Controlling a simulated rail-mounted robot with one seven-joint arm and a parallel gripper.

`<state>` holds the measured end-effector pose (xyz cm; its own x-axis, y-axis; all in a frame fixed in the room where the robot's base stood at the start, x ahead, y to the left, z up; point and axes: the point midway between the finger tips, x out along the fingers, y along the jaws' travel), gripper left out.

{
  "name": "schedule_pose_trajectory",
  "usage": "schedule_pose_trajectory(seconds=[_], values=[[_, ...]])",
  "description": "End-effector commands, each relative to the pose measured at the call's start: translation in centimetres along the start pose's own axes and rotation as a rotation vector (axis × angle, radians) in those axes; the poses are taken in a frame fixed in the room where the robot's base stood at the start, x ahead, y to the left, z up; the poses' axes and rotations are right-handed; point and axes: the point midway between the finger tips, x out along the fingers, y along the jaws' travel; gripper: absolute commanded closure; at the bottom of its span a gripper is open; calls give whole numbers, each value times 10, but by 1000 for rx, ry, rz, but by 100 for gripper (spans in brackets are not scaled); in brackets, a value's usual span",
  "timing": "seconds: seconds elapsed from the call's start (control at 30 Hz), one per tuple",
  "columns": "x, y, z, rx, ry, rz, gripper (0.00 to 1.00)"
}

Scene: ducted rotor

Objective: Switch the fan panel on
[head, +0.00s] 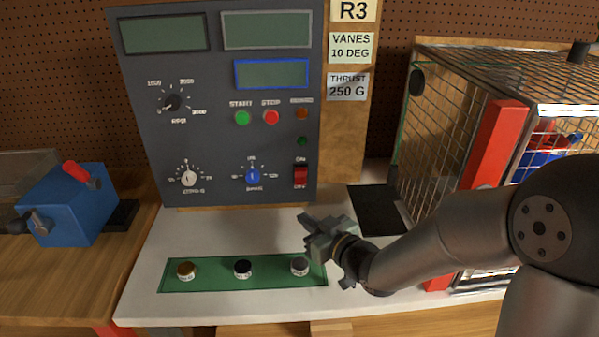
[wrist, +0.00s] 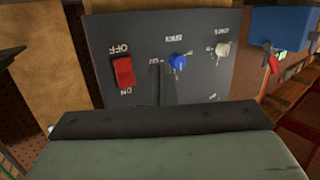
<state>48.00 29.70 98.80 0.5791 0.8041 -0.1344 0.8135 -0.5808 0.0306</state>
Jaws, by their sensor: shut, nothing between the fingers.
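The fan panel (head: 220,130) is a dark grey upright board with blank displays, knobs and buttons. Its red rocker switch (head: 300,176) is at the lower right in the head view, with ON above and OFF below. The switch also shows in the wrist view (wrist: 123,71), where the panel appears upside down. I cannot tell surely which end is pressed. My gripper (head: 304,218) is shut and empty, in front of and below the switch, apart from it. In the wrist view its fingers (wrist: 158,72) lie between the switch and the blue knob (wrist: 178,61).
A green strip (head: 215,274) with several round pieces lies on the white bench below my gripper. A wire cage (head: 440,130) with a red post stands at right. A blue box (head: 65,205) with a red lever is at left. Green and red buttons (head: 256,117) sit above the switch.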

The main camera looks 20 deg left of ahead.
Motion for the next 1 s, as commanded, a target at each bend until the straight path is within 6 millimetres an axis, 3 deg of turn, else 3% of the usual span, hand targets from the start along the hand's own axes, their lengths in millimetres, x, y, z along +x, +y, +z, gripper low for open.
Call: schedule_pose_trajectory(seconds=[0.37,1.0], values=[[4,3,-4,0,-2,2,100],[57,42,-42,0,-2,3,100]])
